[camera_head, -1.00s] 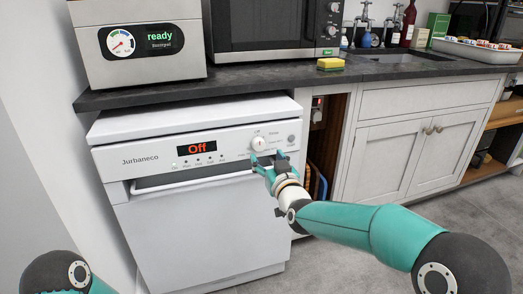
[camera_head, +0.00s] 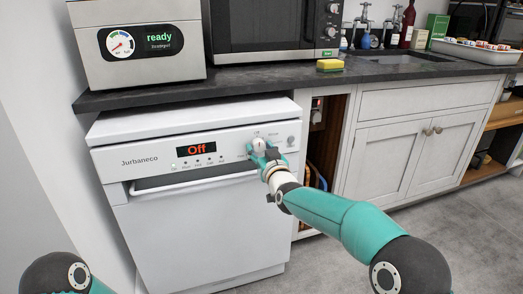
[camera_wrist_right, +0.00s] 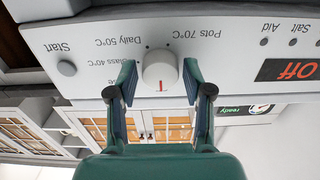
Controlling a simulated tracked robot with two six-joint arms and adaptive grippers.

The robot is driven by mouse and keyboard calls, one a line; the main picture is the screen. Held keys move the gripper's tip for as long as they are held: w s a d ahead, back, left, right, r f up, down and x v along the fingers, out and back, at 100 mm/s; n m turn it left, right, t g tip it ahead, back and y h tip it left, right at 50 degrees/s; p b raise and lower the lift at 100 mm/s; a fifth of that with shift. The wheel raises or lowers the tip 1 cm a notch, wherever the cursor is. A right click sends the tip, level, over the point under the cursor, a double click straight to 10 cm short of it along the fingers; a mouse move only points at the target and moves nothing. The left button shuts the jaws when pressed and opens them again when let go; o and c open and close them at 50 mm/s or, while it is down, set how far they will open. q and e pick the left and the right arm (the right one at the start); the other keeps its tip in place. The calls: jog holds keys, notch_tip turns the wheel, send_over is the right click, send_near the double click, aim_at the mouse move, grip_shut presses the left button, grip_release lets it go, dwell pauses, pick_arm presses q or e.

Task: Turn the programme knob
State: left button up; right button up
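The programme knob (camera_head: 260,145) is a round white dial on the front panel of the white dishwasher (camera_head: 190,220). In the right wrist view the knob (camera_wrist_right: 160,71) carries a red mark, and labels such as "Pots 70°C" and "Daily 50°C" surround it upside down. My right gripper (camera_head: 267,155) is at the panel. In the wrist view its two open fingers (camera_wrist_right: 160,90) stand on either side of the knob with gaps visible. The display (camera_head: 196,149) reads "Off". My left gripper is out of view; only part of the left arm shows at the lower left.
A start button (camera_wrist_right: 66,68) sits beside the knob. The dishwasher handle (camera_head: 195,184) runs below the panel. The dark worktop (camera_head: 270,78) overhangs above, with a yellow sponge (camera_head: 330,65) and a microwave (camera_head: 270,25). Floor to the right is clear.

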jog(key=c, duration=0.5)
jog(key=shift+d, duration=0.2)
jog(key=shift+c, duration=1)
jog(key=shift+a, duration=0.15)
jog(key=shift+f+m+b, duration=0.15)
jog(key=shift+m+b, duration=1.85)
jog(key=shift+m, duration=0.3)
jog(key=m+b, duration=0.2)
jog(key=m, duration=0.1)
jog(key=shift+m+b, duration=0.6)
jog(key=shift+m, duration=0.5)
jog(key=shift+r, duration=0.2)
